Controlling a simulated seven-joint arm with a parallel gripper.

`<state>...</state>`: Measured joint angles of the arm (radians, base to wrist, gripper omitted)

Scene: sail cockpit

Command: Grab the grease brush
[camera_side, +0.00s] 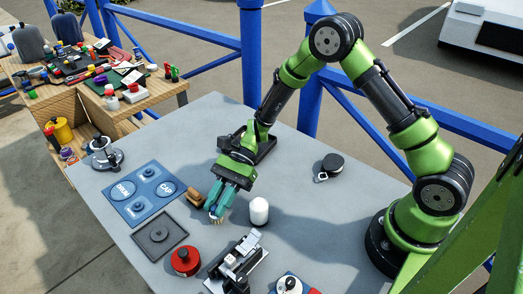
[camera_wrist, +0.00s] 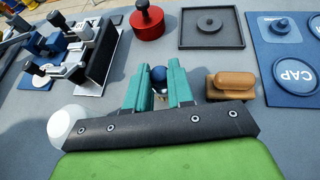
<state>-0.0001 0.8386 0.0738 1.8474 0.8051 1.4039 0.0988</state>
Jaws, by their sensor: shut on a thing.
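My gripper (camera_side: 219,204) reaches down over the grey table with its teal fingers shut on a small brush. The brush's tan bristles (camera_side: 215,220) show just below the fingertips in the side view. In the wrist view, my gripper (camera_wrist: 158,85) has the brush's dark blue rounded end (camera_wrist: 159,73) between its two fingers. Most of the brush is hidden by the fingers. I cannot tell whether the bristles touch the table.
A wooden-handled block (camera_side: 195,198) lies close beside my fingers. A white-domed cylinder (camera_side: 259,211) stands on the other side. A red knobbed pot (camera_side: 185,260), a dark square tray (camera_side: 160,237), a blue DRUM/CAP board (camera_side: 144,192) and a black-and-silver fixture (camera_side: 236,264) surround the spot.

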